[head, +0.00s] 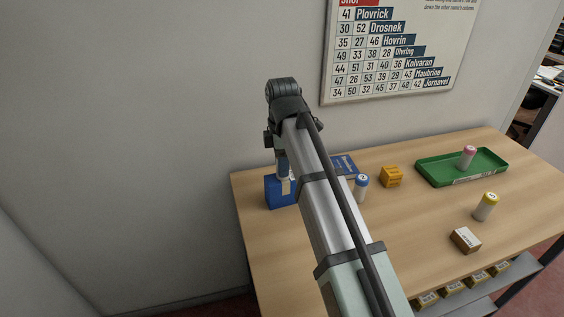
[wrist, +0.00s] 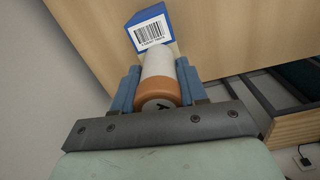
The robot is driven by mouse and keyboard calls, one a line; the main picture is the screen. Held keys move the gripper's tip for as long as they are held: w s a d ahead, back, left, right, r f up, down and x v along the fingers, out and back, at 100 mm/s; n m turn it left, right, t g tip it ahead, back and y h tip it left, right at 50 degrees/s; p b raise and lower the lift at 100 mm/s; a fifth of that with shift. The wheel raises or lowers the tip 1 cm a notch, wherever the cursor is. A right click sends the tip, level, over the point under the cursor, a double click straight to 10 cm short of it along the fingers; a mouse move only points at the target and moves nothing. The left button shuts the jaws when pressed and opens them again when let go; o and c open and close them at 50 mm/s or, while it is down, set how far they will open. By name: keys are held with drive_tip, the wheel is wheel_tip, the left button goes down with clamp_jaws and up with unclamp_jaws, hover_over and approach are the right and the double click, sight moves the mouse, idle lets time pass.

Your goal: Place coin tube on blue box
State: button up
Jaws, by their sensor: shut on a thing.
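The blue box (head: 273,196) stands at the left end of the counter. In the wrist view the blue box (wrist: 135,42) shows beyond the tube, with a white barcode label on it. My gripper (wrist: 158,78) is shut on a white coin tube (wrist: 157,62) with an orange cap, one finger on each side. The tube's far end overlaps the box's near edge in that view; I cannot tell whether they touch. In the head view my gripper (head: 283,170) points down over the box, and the tube is hard to make out there.
Right of the box are a blue booklet (head: 345,164), a blue-capped tube (head: 361,190) and an orange box (head: 391,178). A green tray (head: 437,172) holds a pink-capped tube (head: 467,157). A yellow-capped tube (head: 485,208) and brown box (head: 465,240) stand at the right front. A wall is behind.

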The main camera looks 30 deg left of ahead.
drive_tip(key=o, duration=1.2)
drive_tip(key=shift+f, duration=0.1)
drive_tip(key=shift+c, duration=0.2)
drive_tip(key=shift+r, duration=3.9)
